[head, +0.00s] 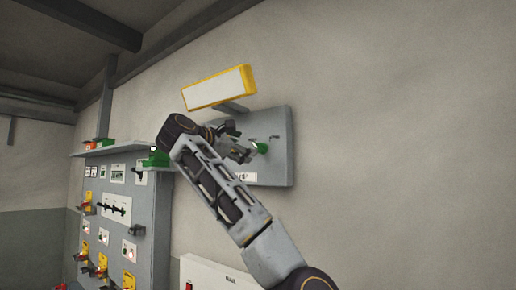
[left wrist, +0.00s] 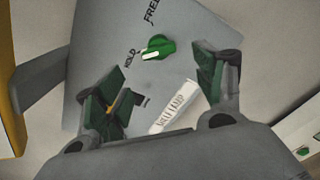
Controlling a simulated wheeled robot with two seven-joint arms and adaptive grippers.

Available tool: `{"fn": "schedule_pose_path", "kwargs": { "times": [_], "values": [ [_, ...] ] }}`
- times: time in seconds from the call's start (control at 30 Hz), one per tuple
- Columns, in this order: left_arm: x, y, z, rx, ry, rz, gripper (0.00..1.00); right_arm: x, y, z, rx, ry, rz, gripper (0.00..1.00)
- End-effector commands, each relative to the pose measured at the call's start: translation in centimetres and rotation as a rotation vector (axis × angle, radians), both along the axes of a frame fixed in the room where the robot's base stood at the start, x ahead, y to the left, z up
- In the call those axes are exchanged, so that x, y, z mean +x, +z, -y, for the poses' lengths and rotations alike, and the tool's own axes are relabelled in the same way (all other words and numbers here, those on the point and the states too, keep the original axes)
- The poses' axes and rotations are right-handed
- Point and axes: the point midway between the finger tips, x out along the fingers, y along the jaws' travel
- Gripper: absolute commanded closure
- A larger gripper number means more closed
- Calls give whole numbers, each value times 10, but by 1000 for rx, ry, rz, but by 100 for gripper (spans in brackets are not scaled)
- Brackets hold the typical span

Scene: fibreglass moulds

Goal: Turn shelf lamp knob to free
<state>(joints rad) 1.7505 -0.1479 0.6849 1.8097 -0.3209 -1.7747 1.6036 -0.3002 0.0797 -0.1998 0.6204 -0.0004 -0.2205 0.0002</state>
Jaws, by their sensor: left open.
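The green knob (left wrist: 158,48) sits on a grey panel (left wrist: 100,25). Its white pointer is turned toward the word HOLD; the word FREE is further round the dial. A white label (left wrist: 175,112) reading partly as "LAMP" lies below the knob, partly hidden by my gripper. My left gripper (left wrist: 161,84) is open, its green-padded fingers spread short of the knob with nothing between them. In the head view, the left gripper (head: 244,150) is in front of the panel (head: 281,172), beside the green knob (head: 261,147). My right gripper is not in view.
A yellow-framed white sign (head: 218,89) is mounted above the panel. To the left stands a grey cabinet (head: 152,230) with several switches and knobs, under a shelf (head: 115,148). A white box (head: 215,276) is below. The wall on the right is bare.

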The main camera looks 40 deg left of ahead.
Motion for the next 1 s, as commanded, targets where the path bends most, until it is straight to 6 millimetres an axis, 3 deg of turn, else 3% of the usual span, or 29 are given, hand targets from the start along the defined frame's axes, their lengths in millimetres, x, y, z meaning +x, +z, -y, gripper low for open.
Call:
{"fn": "schedule_pose_path", "kwargs": {
  "times": [0.6,1.0],
  "values": [
    [79,2,-8,1,-2,-2,30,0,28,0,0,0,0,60],
    [94,0,-10,0,0,0,30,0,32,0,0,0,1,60]
  ]
}}
